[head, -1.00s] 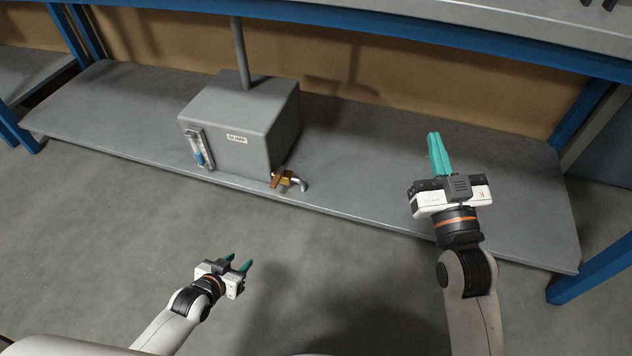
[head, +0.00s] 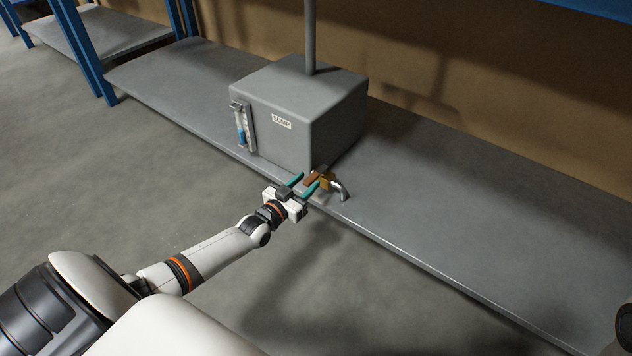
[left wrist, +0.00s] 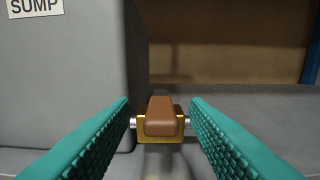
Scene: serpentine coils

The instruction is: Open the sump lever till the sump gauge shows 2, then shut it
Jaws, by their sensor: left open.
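The grey sump box (head: 300,115) stands on the low shelf and bears a SUMP label (head: 282,122). Its gauge (head: 241,128) is on the left face, with blue in its lower part; I cannot read its number. The sump lever (head: 312,178) is a brown handle on a brass valve (head: 328,181) with a bent metal spout at the box's lower right corner. My left gripper (head: 306,186) is open with its teal fingers around the lever. In the left wrist view the brown lever (left wrist: 161,117) lies between the fingers (left wrist: 160,135), with gaps both sides. My right gripper is out of view.
The grey shelf (head: 460,210) is clear to the right of the box. A vertical pipe (head: 310,35) rises from the box top. Blue posts (head: 82,50) stand at the left, and a brown panel (head: 480,60) is behind.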

